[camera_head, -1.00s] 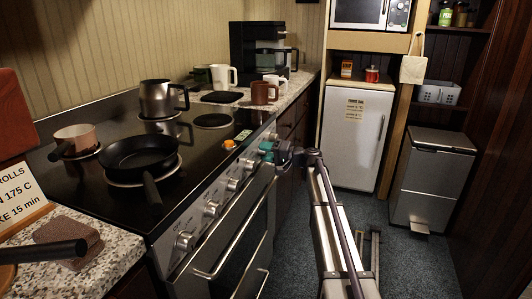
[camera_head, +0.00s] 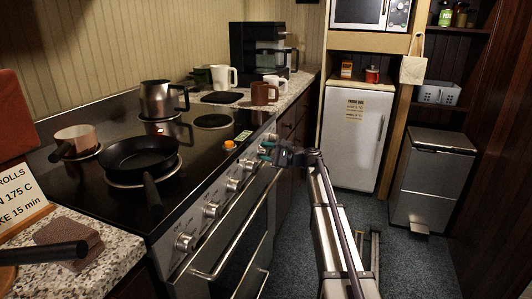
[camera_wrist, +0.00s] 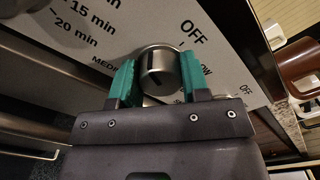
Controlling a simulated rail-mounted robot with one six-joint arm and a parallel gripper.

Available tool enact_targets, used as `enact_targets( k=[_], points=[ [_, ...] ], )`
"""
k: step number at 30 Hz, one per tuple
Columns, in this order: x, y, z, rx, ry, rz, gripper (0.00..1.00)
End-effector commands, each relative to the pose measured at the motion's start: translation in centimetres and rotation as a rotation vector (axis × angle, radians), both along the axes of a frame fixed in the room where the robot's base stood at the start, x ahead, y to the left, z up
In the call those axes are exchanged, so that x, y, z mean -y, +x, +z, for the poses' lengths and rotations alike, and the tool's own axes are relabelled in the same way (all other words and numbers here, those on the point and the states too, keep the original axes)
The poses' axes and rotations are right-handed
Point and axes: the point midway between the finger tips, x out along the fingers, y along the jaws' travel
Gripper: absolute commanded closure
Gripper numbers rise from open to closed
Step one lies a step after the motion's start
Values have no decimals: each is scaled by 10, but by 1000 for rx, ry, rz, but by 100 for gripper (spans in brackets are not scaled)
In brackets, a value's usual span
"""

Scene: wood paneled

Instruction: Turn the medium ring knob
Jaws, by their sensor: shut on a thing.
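In the wrist view, a round metal knob (camera_wrist: 159,72) sits on the light control panel (camera_wrist: 120,20) between the two teal fingers of my gripper (camera_wrist: 158,76). The fingers are shut on its sides. Panel print around it reads "OFF", part of "LOW" and part of a word starting "MED"; the rest is hidden by the fingers and knob. A dark mark shows on the knob face. In the head view, my gripper (camera_head: 267,152) is at the far end of the stove's front knob row, and the held knob is mostly hidden there.
Several other knobs, such as the nearest one (camera_head: 185,242), line the stove front. Oven door handles (camera_head: 225,245) stick out below. A black pan (camera_head: 140,158), a kettle (camera_head: 158,98) and a small pot (camera_head: 76,140) stand on the cooktop.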

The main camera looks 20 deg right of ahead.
Motion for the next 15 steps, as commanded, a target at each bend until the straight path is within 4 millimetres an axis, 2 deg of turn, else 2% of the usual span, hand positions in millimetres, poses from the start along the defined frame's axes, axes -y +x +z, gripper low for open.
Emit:
enact_targets(
  k=[15],
  points=[
    [1,1,1,-394,287,-1,82]
  ],
)
